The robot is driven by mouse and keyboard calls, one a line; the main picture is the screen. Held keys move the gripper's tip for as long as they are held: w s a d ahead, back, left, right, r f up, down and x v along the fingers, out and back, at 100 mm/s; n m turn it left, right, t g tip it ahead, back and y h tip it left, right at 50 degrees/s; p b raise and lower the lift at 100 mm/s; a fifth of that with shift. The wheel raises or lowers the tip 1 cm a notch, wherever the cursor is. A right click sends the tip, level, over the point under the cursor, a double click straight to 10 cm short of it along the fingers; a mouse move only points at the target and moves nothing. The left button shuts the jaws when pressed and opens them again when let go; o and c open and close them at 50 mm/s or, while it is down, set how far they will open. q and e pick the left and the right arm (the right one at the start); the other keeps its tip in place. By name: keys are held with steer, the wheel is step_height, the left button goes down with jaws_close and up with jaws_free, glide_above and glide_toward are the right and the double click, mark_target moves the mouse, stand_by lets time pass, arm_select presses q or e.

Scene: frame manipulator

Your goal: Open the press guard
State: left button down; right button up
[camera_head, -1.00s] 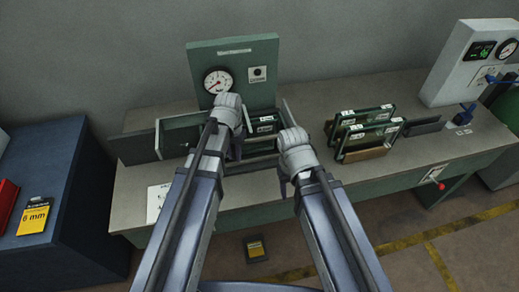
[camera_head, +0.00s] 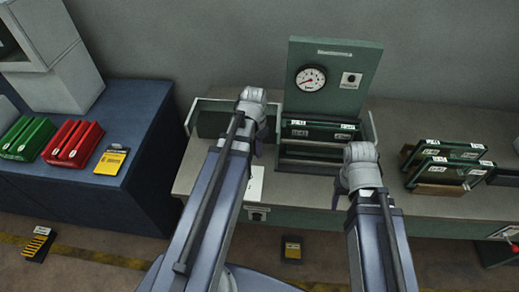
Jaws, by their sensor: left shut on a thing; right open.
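The press has a green back panel (camera_head: 335,62) with a round gauge (camera_head: 311,78) and green-framed parts (camera_head: 320,131) below it. A guard panel (camera_head: 217,122), dark with a pale edge, stands out to the left of the press. My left gripper (camera_head: 257,150) is shut at the right end of this panel, at the press's left side. My own wrist hides the grip point. My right gripper (camera_head: 338,196) is open and empty at the bench's front, right of the press's middle.
Green-framed plates (camera_head: 447,165) stand on the bench to the right. A blue cabinet (camera_head: 140,160) at left carries green boxes (camera_head: 27,137), red boxes (camera_head: 72,143) and a yellow card (camera_head: 111,160). A white sheet (camera_head: 254,183) lies at the bench's front.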

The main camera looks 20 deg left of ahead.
arm_select(q)
steer(key=c, duration=0.8)
jaws_free()
steer(key=shift+o, duration=0.2)
steer(key=shift+r, duration=0.1)
step_height(320, 180, up, 8)
steer(key=p, duration=0.8)
steer(key=shift+f, duration=0.2)
